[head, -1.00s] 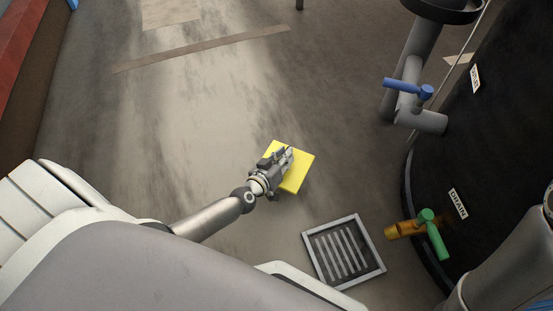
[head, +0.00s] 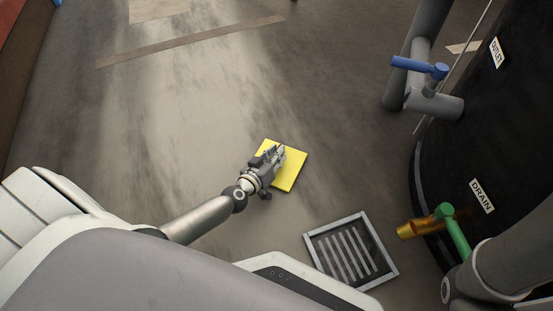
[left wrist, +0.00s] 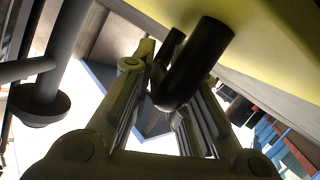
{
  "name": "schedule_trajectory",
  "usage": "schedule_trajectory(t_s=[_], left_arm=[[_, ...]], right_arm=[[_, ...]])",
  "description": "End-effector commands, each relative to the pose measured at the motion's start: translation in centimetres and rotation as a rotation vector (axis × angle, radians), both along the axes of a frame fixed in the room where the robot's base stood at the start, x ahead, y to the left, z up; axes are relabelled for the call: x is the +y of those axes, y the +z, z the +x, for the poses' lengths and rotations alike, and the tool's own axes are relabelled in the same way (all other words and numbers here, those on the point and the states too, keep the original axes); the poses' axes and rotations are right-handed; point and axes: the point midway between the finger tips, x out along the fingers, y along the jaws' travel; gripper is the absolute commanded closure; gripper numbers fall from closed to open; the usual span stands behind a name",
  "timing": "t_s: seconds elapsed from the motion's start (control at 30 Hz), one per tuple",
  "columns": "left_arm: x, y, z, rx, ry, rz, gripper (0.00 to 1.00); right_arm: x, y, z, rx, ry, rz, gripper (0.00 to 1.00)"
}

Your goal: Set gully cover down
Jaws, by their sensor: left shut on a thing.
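The gully cover is a flat yellow square plate (head: 293,172), seen over the floor in the middle of the head view. My left gripper (head: 275,158) lies over its left part and hides some of it. In the left wrist view my left gripper's fingers (left wrist: 165,95) are shut on the cover's black bent handle (left wrist: 200,62). The yellow plate (left wrist: 285,40) fills the upper right there. Whether the plate touches the floor is hard to tell. The gully, a square grey-framed grate (head: 388,265), lies to the lower right, apart from the cover. My right gripper is not in view.
A dark round tank (head: 455,150) with OUTLET and DRAIN labels stands at the right. A blue-handled valve (head: 420,66) and a green-handled drain valve (head: 452,228) stick out from it. Floor left of and beyond the cover is clear.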

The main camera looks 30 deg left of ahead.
Motion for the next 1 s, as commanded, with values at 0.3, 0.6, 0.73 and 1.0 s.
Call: schedule_trajectory(t_s=[0.3,0.6,0.73,1.0], left_arm=[[0.0,0.1,0.1,-0.004,0.000,0.001,1.00],[0.0,-0.2,0.0,0.000,0.000,0.000,0.63],[0.0,-0.2,0.0,0.000,0.000,0.000,0.63],[0.1,0.2,-0.9,0.002,0.000,0.002,0.63]], right_arm=[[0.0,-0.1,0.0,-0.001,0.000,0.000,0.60],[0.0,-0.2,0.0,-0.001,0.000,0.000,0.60],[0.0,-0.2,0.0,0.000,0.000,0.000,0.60],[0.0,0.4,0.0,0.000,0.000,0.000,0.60]])
